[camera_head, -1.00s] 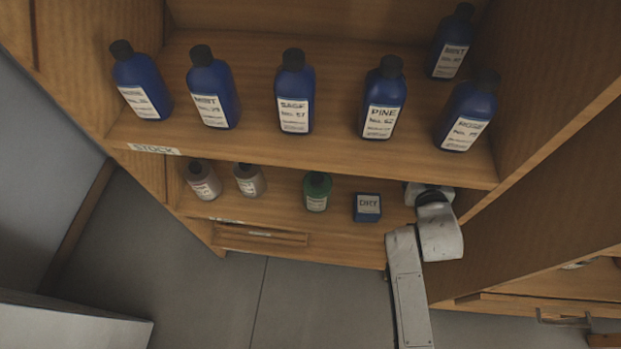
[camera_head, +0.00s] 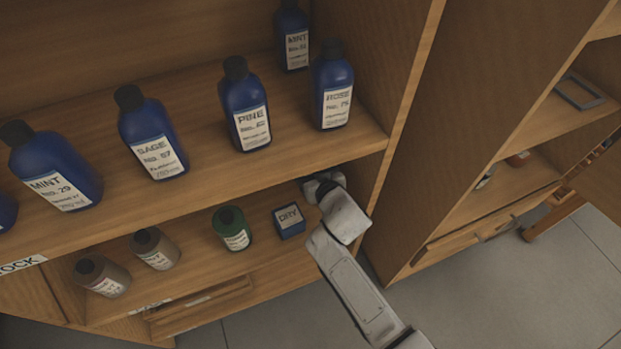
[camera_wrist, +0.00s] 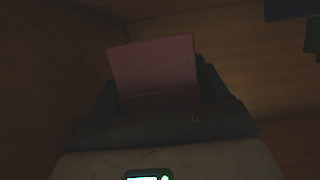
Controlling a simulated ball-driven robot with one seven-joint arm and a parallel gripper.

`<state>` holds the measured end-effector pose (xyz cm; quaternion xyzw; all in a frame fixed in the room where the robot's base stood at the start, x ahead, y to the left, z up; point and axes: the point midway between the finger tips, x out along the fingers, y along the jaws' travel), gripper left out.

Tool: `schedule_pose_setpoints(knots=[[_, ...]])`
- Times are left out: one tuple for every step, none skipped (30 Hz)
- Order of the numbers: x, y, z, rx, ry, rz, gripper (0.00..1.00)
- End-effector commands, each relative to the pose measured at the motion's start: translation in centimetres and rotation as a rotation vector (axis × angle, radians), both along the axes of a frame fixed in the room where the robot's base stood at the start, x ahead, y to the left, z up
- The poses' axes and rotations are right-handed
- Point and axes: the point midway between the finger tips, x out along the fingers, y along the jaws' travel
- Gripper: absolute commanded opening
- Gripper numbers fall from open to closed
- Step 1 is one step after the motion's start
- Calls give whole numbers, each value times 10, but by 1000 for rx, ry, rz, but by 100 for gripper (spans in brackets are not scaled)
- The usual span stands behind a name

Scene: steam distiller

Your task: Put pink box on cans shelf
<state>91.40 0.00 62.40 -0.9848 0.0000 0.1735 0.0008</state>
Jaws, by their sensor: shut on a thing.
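The pink box (camera_wrist: 155,70) is between the fingers of my gripper (camera_wrist: 158,85) in the wrist view, and the gripper is shut on it. In the head view my arm reaches into the right end of the lower shelf (camera_head: 180,290), under the upper shelf board. There the fingers and the pink box are hidden. The lower shelf holds two grey-brown cans (camera_head: 155,248), a green-capped can (camera_head: 231,228) and a blue box marked DRY (camera_head: 289,221). My wrist is just right of the blue box. I cannot tell whether the pink box touches the shelf.
Several blue bottles (camera_head: 152,135) stand on the upper shelf (camera_head: 205,95). The cabinet's right side wall (camera_head: 405,110) is close to my arm. A dark object (camera_wrist: 290,9) shows at the top right of the dim wrist view. Another cabinet (camera_head: 490,205) stands to the right.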

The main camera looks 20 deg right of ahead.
Motion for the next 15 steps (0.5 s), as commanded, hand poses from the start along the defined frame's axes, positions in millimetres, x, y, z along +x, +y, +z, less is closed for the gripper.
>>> schedule_pose_setpoints(knots=[[0, 0, -9, -2, 1, 1, 37], [0, 0, -14, -2, 2, 1, 37], [0, 0, -21, -1, 2, -1, 37], [0, 0, -26, -3, 1, 0, 37], [0, 0, -29, -2, 1, 1, 37], [0, 0, -33, -1, 1, 0, 37], [0, 0, -33, -2, 0, 1, 37], [0, 0, -33, -2, 0, 1, 37], [0, 0, -32, -2, -1, 1, 37], [0, 0, -31, -1, -1, 0, 37], [0, 0, -31, -1, -1, 0, 37], [0, 0, -31, -1, -1, 0, 37], [0, 0, -31, -1, 0, 0, 37], [0, 0, -31, -1, 0, 0, 37], [0, 0, -32, -1, 0, 0, 37]])
